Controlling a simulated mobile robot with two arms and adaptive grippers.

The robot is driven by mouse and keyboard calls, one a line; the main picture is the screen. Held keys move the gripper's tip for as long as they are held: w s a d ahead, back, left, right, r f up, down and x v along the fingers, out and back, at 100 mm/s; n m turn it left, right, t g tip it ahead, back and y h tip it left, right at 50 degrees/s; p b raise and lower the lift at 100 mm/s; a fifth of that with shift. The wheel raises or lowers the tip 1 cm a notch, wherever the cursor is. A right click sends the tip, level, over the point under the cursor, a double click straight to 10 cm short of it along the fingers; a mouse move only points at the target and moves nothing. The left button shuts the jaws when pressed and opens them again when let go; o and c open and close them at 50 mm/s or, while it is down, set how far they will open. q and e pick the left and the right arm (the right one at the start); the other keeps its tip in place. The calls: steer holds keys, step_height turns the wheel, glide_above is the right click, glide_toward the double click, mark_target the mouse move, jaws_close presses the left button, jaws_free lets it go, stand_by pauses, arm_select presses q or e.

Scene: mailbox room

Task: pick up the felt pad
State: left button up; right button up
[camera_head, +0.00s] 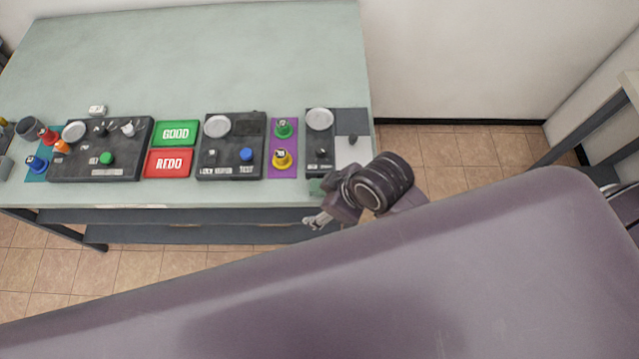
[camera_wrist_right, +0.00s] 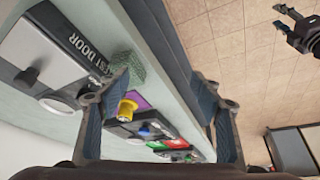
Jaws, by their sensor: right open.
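A small green speckled block, which looks like the felt pad (camera_wrist_right: 127,68), lies at the table's front edge in the right wrist view. In the head view the pad (camera_head: 316,186) is partly hidden behind my right wrist. My right gripper (camera_head: 316,221) is open and empty, just in front of the table edge. In the right wrist view its two fingers (camera_wrist_right: 166,95) stand wide apart, with the pad beyond the left finger and not between them. A dark gripper, apparently my left one (camera_wrist_right: 290,20), shows at the top right of that view; its jaw state is unclear.
The table (camera_head: 200,60) has a clear back half. Along its front are a green GOOD tray (camera_head: 175,133), a red REDO tray (camera_head: 168,162), dark panels (camera_head: 231,160) and a purple mat (camera_head: 283,133) with green and yellow knobs. The tiled floor (camera_head: 450,150) right of it is open.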

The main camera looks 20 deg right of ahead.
steer(key=w+a+r+n+g+y, duration=0.1)
steer(key=w+a+r+n, duration=0.25)
steer(key=a+n, duration=0.6)
steer(key=d+n+g+h, duration=0.1)
steer(key=d+n, duration=0.2)
steer(key=n, duration=0.1)
steer(key=w+d+n+h, duration=0.1)
steer(key=d+n, duration=0.3)
steer(key=w+d+r+n+g+h, duration=0.1)
steer(key=d+n, duration=0.2)
steer(key=n, duration=0.2)
steer(key=shift+d+g+h+p, duration=0.3)
steer(key=shift+h+p, duration=0.1)
steer(key=shift+d+f, duration=0.15)
steer(key=shift+d, duration=0.05)
steer(key=shift+f, duration=0.35)
step_height(320, 180, down, 6)
steer(key=shift+s+r+p, duration=0.1)
steer(key=shift+r+p, duration=0.15)
steer(key=shift+p, duration=0.85)
steer(key=shift+f, duration=0.65)
steer(key=c, duration=1)
